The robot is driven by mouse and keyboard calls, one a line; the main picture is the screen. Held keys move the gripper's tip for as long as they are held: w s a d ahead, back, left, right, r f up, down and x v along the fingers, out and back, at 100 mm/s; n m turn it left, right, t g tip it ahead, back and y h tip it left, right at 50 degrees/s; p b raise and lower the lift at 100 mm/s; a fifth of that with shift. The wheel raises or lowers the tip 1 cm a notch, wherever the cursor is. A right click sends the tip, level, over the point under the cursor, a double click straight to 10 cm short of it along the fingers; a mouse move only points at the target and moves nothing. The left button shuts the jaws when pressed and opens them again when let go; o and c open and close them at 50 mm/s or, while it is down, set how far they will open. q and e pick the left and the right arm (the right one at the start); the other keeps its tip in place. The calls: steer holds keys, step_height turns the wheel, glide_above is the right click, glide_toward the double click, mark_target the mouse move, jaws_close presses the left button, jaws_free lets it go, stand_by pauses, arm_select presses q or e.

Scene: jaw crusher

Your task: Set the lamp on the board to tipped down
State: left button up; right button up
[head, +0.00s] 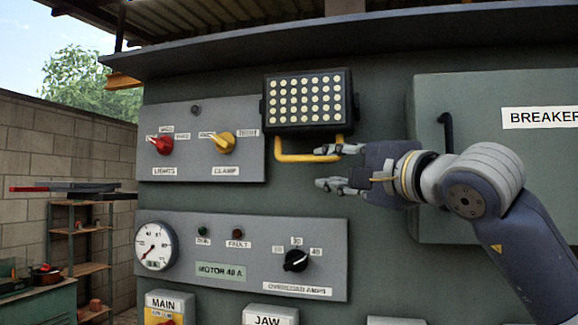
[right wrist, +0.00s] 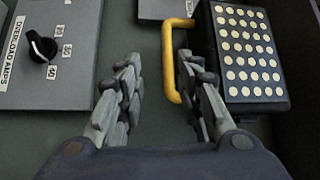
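The lamp (head: 308,100) is a black box with a grid of pale round lights, mounted high on the grey-green board. Its face points outward; its exact tilt is hard to tell. A yellow handle (head: 292,157) hangs below it. The lamp (right wrist: 245,50) and handle (right wrist: 170,60) also show in the right wrist view. My right gripper (head: 328,168) is open at the handle's right end, its upper finger overlapping that end in the head view. In the wrist view the handle's bar lies between the spread fingers (right wrist: 163,92), closer to the right finger; contact is unclear. My left gripper is not in view.
Left of the lamp is a panel with a red LIGHTS knob (head: 163,144) and a yellow CLAMP knob (head: 222,141). Below are a gauge (head: 155,247) and a black overload knob (head: 296,260). A BREAKER cabinet (head: 480,180) with a black handle stands right. A ledge (head: 350,35) runs above.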

mark_target(311, 158)
steer(key=w+p, duration=0.1)
steer(key=w+a+r+p, duration=0.1)
steer(key=w+r+p, duration=0.1)
steer(key=p, duration=0.1)
steer(key=shift+w+a+r, duration=0.15)
steer(key=shift+a, duration=0.25)
steer(key=x, duration=0.1)
steer(key=p+x, duration=0.1)
steer(key=x, duration=0.1)
steer(key=shift+w+a+f, duration=0.15)
steer(key=shift+w+f, duration=0.15)
steer(key=shift+w+a+p, duration=0.2)
steer(key=shift+w+p, duration=0.15)
steer(key=shift+w, duration=0.05)
steer(key=shift+d, duration=0.1)
steer(key=shift+c, duration=1.1)
jaws_close()
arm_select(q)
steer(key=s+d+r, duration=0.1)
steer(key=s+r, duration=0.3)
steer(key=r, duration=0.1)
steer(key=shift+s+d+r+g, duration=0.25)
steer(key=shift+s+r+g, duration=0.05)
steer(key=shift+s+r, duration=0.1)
arm_select(e)
steer(key=shift+f, duration=0.1)
